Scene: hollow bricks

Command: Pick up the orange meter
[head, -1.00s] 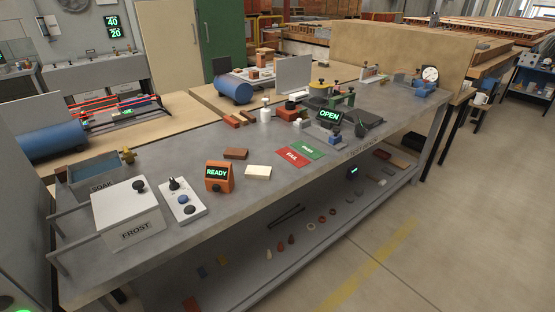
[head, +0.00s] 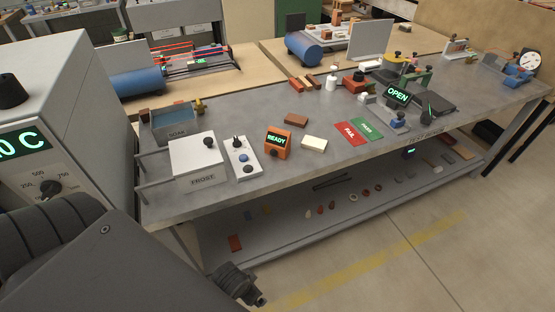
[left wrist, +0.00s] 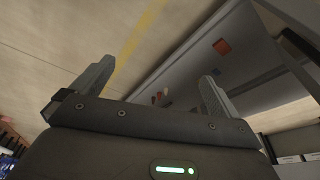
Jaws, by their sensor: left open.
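The orange meter (head: 278,143) is a small boxy orange device with a dark display reading READY in green. It stands on the grey workbench (head: 235,200), near its front edge, between a white switch panel and a cream block. My left gripper (head: 257,297) shows small and dark at the bottom of the head view, low in front of the bench and well apart from the meter. In the left wrist view its two fingers (left wrist: 158,68) are spread with nothing between them. The meter is not visible in that view. My right gripper is not in view.
A white FROST box (head: 194,160), the white switch panel (head: 243,157) and the cream block (head: 314,143) stand around the meter. A red and green FAIL/PASS mat (head: 359,130) lies to the right. A lower shelf (head: 290,224) holds small parts. A grey oven-like unit (head: 50,110) fills the left.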

